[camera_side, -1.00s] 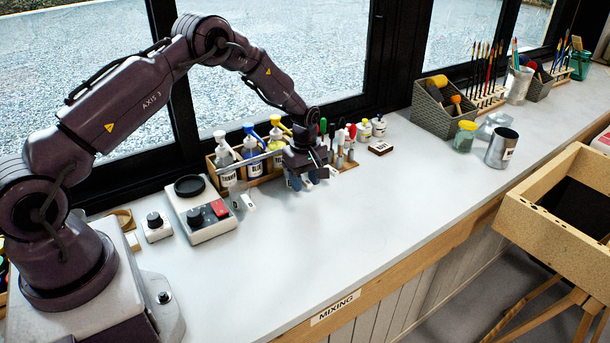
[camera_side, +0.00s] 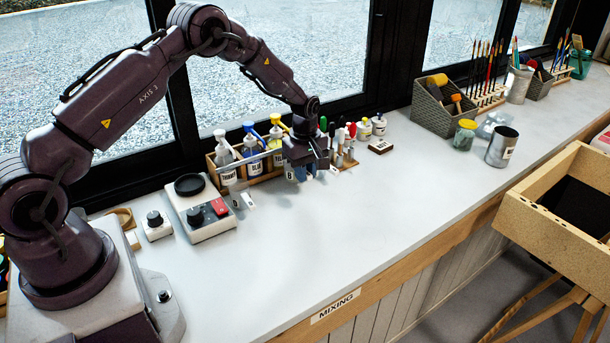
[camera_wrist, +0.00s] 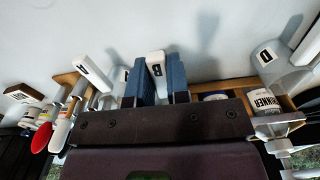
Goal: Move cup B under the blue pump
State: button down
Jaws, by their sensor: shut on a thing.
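My gripper (camera_side: 303,172) is at the front of the pump rack, towards its right part. In the wrist view its two blue fingers (camera_wrist: 156,82) are shut on the white handle of cup B (camera_wrist: 156,66), marked "B". The cup body is mostly hidden behind the gripper. The blue pump (camera_side: 251,155) is the middle bottle of the rack, left of my gripper in the side view. The thinner pump (camera_side: 225,160) is left of it and the yellow pump (camera_side: 275,145) right of it.
A cup with handle D (camera_wrist: 267,55) stands in front of the thinner bottle. Handle A (camera_wrist: 92,70) is close beside my fingers, with another labelled handle partly hidden. The counter front (camera_side: 300,240) is clear.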

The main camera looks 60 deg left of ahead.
jog(key=shift+r, duration=0.15)
notch_tip(320, 180, up, 6)
jog(key=shift+f, duration=0.2)
notch_tip(320, 180, down, 5)
jog(key=shift+d+f, duration=0.1)
jog(key=shift+f, duration=0.05)
jog(key=shift+d, duration=0.6)
jog(key=d, duration=0.5)
jog(key=shift+s+r, duration=0.1)
jog(key=shift+r, duration=0.15)
jog(key=shift+a+r, duration=0.2)
jog(key=shift+r, duration=1.8)
